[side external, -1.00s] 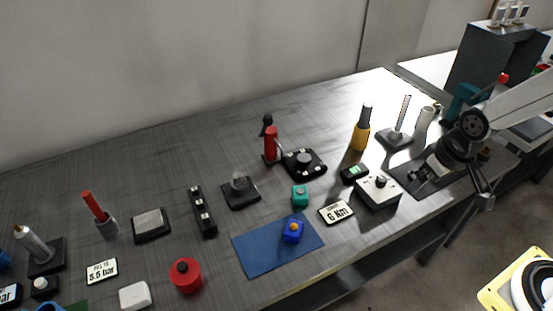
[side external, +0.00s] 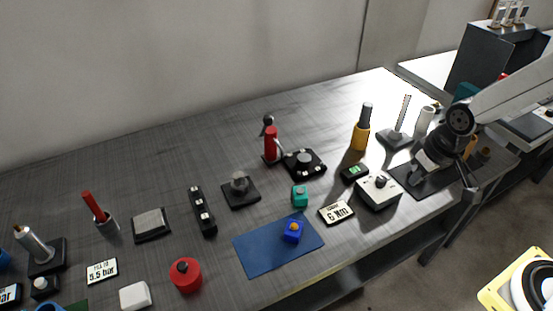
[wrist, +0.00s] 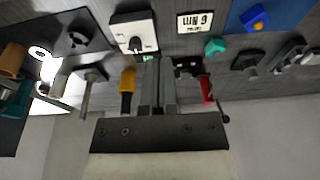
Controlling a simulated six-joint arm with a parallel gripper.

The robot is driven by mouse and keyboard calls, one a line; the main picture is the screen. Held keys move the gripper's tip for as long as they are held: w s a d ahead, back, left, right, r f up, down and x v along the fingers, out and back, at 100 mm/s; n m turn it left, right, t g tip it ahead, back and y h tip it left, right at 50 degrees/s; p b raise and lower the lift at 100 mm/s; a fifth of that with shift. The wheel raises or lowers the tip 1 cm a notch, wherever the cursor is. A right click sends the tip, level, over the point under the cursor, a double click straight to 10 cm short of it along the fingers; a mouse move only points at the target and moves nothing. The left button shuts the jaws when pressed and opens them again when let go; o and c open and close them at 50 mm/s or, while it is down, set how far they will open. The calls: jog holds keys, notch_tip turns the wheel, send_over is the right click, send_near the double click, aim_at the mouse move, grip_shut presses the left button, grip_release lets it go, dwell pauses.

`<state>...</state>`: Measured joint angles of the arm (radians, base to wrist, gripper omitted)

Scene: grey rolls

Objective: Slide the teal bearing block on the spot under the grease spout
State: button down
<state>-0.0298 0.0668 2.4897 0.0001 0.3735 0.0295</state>
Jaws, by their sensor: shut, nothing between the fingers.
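The teal bearing block (side external: 300,196) stands on the grey bench just behind the blue mat (side external: 262,254). It also shows in the wrist view (wrist: 214,47). A red upright device with a black top (side external: 270,145), which looks like the grease spout, stands behind it. A black plate with a round dark piece (side external: 316,172) lies beside that device; I cannot tell the exact spot under the spout. My gripper (side external: 414,181) is shut and empty, over the dark mat at the right, well apart from the teal block. Its fingers show in the wrist view (wrist: 158,85).
A blue block (side external: 292,232) sits on the blue mat. Bare bench lies behind the red device.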

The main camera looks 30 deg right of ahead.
jog(key=w+a+f+g, duration=0.1)
jog(key=w+a+f, duration=0.3)
jog(key=w+a, duration=0.4)
jog(key=g, duration=0.1)
send_near(308, 210)
jog(key=s+r, duration=0.3)
jog(key=s, duration=0.1)
jog(key=shift+w+a+r, duration=0.1)
jog(key=shift+r, duration=0.1)
jog(key=shift+f, duration=0.15)
notch_tip(308, 210, down, 10)
jog(key=shift+r, duration=0.1)
jog(key=shift+w, duration=2)
